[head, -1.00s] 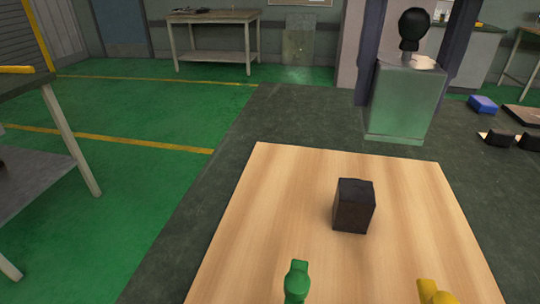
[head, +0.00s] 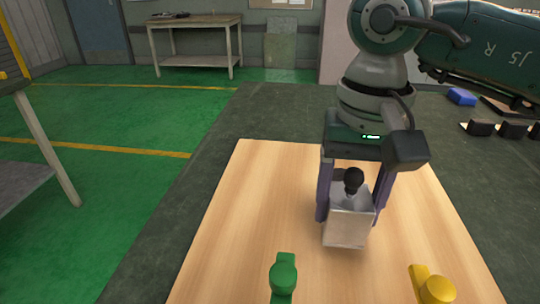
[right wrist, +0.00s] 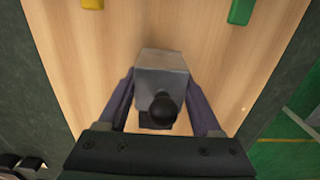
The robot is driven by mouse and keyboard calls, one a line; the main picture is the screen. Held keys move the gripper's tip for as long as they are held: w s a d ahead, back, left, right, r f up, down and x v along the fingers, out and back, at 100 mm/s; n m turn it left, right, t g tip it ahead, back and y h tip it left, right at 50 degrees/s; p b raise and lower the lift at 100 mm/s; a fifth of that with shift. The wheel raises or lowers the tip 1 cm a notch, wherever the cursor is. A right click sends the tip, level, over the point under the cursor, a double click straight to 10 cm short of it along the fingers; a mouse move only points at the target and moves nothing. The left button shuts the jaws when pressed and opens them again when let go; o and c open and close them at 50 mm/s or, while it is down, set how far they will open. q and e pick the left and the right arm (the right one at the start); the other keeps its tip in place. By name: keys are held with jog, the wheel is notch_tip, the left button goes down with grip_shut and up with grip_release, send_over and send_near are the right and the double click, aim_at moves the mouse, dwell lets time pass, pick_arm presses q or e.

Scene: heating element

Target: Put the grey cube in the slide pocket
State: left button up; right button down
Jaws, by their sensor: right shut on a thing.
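The grey metal cube (head: 346,228) has a black knob on its top. My right gripper (head: 350,208) is shut on it, with one purple finger on each side, and holds it over the wooden tabletop (head: 240,215). The right wrist view also shows the cube (right wrist: 163,68) between the fingers. A dark block stood on the table at this place. In the head view it is now hidden behind the cube and gripper. I cannot make out a slide pocket for certain. My left gripper is not in view.
A green piece (head: 284,274) and a yellow piece (head: 432,286) stand at the table's near side. A blue block (head: 461,96) and several dark items lie at the right. The table's left part is clear. A workbench (head: 195,42) stands far back.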

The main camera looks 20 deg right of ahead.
jog(key=shift+f, duration=1.05)
jog(key=shift+f+b, duration=0.25)
jog(key=shift+b, duration=0.05)
jog(key=shift+c, duration=0.3)
grip_release()
jog(key=shift+r, duration=0.1)
